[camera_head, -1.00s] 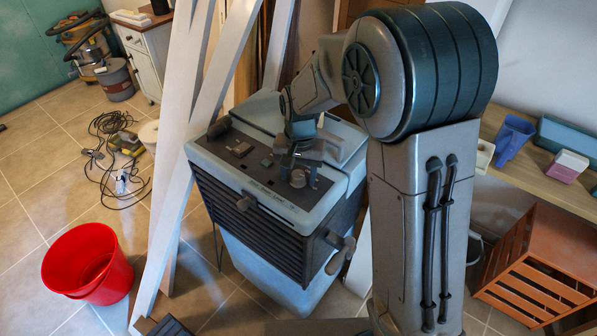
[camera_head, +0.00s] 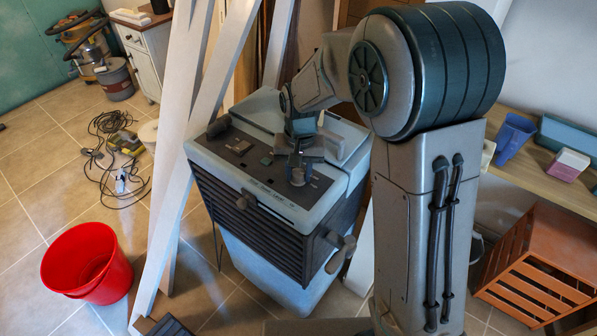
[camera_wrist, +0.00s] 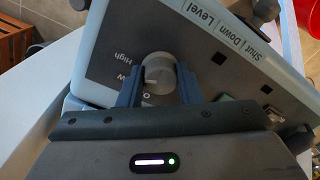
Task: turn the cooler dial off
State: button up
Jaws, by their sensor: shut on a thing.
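The cooler (camera_head: 290,205) is a grey-blue box with a dark slatted front and a dark control panel on top. Its round silver dial (camera_wrist: 158,68) sits on the panel near the printed words "High" and "Low", the latter partly covered. It also shows in the head view (camera_head: 297,178). My gripper (camera_wrist: 158,82) has its two blue-grey fingers on either side of the dial, shut on it. In the head view my gripper (camera_head: 298,168) reaches down onto the panel from above. The fingers hide part of the dial's markings.
White planks (camera_head: 180,150) lean close on the cooler's left. A red bucket (camera_head: 88,262) and tangled black cables (camera_head: 110,150) are on the tiled floor. An orange slatted crate (camera_head: 540,262) and a wooden bench (camera_head: 550,180) are at right.

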jog(key=n, duration=0.3)
jog(key=shift+n+b, duration=0.3)
jog(key=shift+b, duration=0.05)
jog(key=n, duration=0.3)
jog(key=shift+n, duration=0.3)
jog(key=n, duration=0.3)
jog(key=shift+w+n, duration=0.1)
jog(key=shift+n, duration=1.7)
jog(key=o, duration=1)
jog(key=shift+c, duration=0.2)
jog(key=shift+r, duration=0.15)
